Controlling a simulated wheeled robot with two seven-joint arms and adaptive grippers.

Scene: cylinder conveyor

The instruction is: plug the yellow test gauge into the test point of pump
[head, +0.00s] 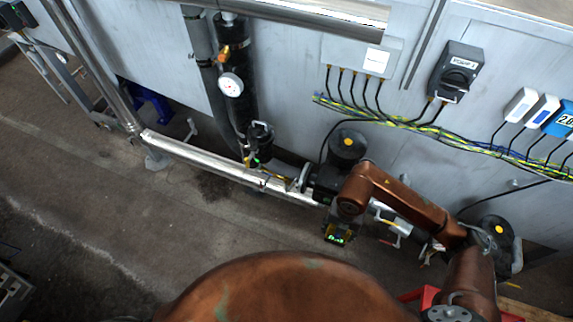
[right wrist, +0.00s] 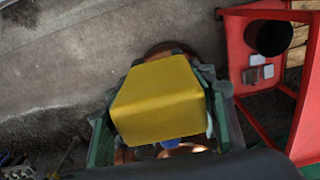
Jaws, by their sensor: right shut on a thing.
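The yellow test gauge (right wrist: 158,100) fills the middle of the right wrist view, its plain yellow back towards the camera. My right gripper (right wrist: 165,125) is shut on it, with greenish fingers on both sides. In the head view the gauge (head: 337,236) shows a lit green display and hangs below the bend of my copper-coloured right arm, in front of the pipework. A dark pump (head: 347,148) with a yellow-centred round end stands behind it against the wall. A similar dark unit (head: 497,230) stands at the right. I cannot make out the test point. My left gripper is not in view.
A silver pipe (head: 210,160) runs low along the wall, with a small valve (head: 258,155) and a round dial gauge (head: 231,85) above. A dark switch box (head: 457,70) and cables are on the wall. A red frame (right wrist: 240,60) stands right in the wrist view.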

